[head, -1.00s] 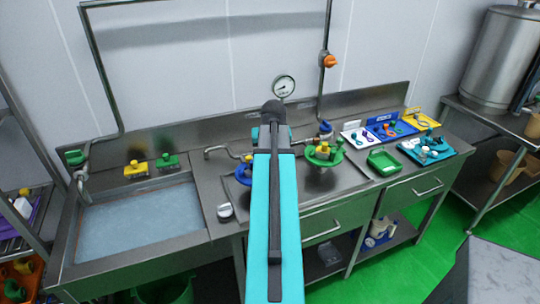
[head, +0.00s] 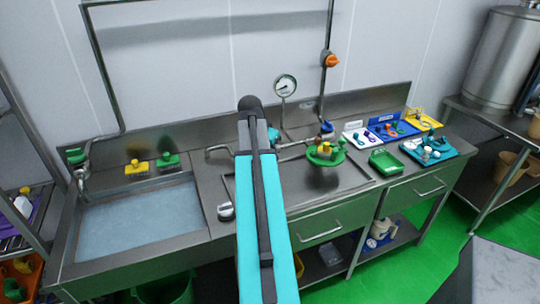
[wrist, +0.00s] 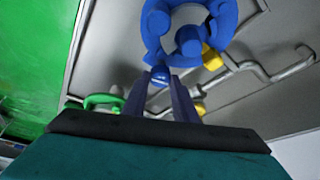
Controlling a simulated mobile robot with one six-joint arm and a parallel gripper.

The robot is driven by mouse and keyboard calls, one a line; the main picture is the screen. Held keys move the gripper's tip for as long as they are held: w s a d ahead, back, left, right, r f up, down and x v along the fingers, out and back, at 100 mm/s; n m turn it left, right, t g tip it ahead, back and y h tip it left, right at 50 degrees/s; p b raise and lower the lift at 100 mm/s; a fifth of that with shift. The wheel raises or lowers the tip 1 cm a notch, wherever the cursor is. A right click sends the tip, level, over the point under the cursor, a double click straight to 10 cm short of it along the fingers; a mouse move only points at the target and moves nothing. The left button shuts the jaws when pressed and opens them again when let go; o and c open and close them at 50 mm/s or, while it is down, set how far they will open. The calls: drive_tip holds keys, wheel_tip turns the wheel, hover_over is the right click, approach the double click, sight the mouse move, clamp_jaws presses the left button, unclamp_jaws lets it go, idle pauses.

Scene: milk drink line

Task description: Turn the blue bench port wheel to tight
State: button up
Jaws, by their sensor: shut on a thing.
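The blue wheel (wrist: 226,22) fills the upper middle of the wrist view, with a thick ring and a round blue hub (wrist: 188,40). My gripper (wrist: 163,80) reaches up to its lower edge. Its dark fingers are close together on a small blue part at the rim, and the gripper is shut on the wheel. In the head view my teal arm hides both the wheel and the gripper. No tight mark can be read.
A green bowl-like fitting with yellow parts (head: 325,158) stands just right of my arm. A water-filled sink (head: 140,220) lies to the left. A metal pipe (wrist: 255,68) with yellow fittings runs near the wheel. A pressure gauge (head: 285,86) stands behind.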

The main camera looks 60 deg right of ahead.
drive_tip(key=shift+m+g+b, duration=0.3)
drive_tip(key=shift+m+g, duration=0.3)
drive_tip(key=shift+m, duration=0.8)
drive_tip(key=o, duration=1)
drive_tip(key=shift+y, duration=0.3)
drive_tip(key=shift+o, duration=0.2)
drive_tip(key=shift+w+r, duration=0.1)
drive_tip(key=b+v, duration=0.3)
drive_tip(key=v, duration=1)
drive_tip(key=shift+a+r, duration=0.25)
drive_tip(key=shift+r, duration=0.1)
